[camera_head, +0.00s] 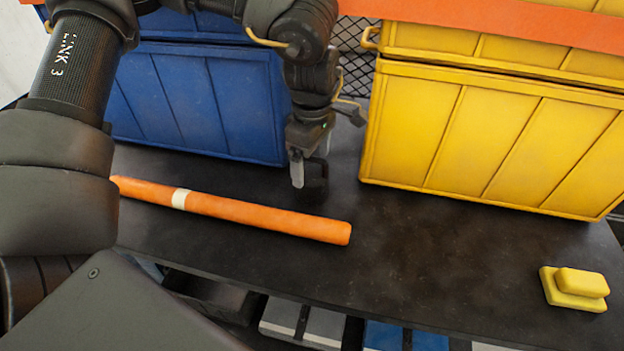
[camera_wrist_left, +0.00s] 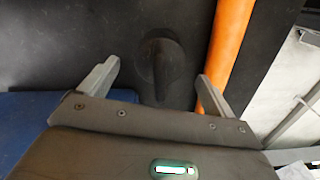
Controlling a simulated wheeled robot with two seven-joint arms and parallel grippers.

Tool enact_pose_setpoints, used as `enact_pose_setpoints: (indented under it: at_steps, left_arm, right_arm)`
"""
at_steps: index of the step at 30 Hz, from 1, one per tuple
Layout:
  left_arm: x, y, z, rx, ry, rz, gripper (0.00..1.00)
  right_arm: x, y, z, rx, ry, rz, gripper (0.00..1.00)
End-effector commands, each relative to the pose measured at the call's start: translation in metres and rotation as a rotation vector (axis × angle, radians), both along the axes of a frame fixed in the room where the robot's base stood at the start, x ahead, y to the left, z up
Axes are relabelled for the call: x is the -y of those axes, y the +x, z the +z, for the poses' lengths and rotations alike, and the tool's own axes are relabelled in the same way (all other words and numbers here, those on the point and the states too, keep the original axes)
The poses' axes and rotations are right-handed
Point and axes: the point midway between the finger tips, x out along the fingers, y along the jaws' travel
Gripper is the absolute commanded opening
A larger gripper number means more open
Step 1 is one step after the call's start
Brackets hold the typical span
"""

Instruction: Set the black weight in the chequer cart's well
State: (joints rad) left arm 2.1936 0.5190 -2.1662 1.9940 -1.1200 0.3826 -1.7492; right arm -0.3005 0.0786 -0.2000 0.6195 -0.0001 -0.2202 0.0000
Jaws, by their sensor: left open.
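The black weight (camera_wrist_left: 162,66) is a dark, rounded piece with a raised knob, lying on the black tabletop. In the left wrist view it lies between and beyond the two fingertips of my left gripper (camera_wrist_left: 153,78), which is open and empty. In the head view the left gripper (camera_head: 306,172) points down close to the weight (camera_head: 317,186), which is hard to tell from the dark surface and partly behind a finger. I see no contact. The chequer cart and its well are not visible in either view. My right gripper is not in view.
An orange bar with a pale band (camera_head: 250,213) lies on the table (camera_head: 400,260) just in front of the gripper. A blue bin (camera_head: 190,100) and a yellow bin (camera_head: 490,140) stand behind. A yellow block (camera_head: 575,288) is at the right. The middle right is clear.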

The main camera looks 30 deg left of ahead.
Motion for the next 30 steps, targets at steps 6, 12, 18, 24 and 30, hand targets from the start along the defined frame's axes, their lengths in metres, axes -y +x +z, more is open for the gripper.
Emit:
enact_pose_setpoints:
  at_steps: [6,12,18,24,30]
  left_arm:
    - [0.0,-0.001,-0.024,-0.001,0.0,0.0,0.89]
    - [0.001,-0.001,-0.028,0.0,-0.001,0.0,0.89]
    - [0.001,-0.001,-0.028,0.0,-0.001,0.0,0.72]
    - [0.0,-0.001,-0.028,0.0,0.0,0.0,0.46]
    - [0.0,-0.001,-0.028,0.0,0.0,0.0,0.2]
  right_arm:
    - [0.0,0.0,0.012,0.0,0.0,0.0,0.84]
    - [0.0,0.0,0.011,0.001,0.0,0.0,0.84]
    - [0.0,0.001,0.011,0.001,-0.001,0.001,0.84]
    - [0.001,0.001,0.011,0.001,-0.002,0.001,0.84]
    - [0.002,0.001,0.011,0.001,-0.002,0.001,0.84]
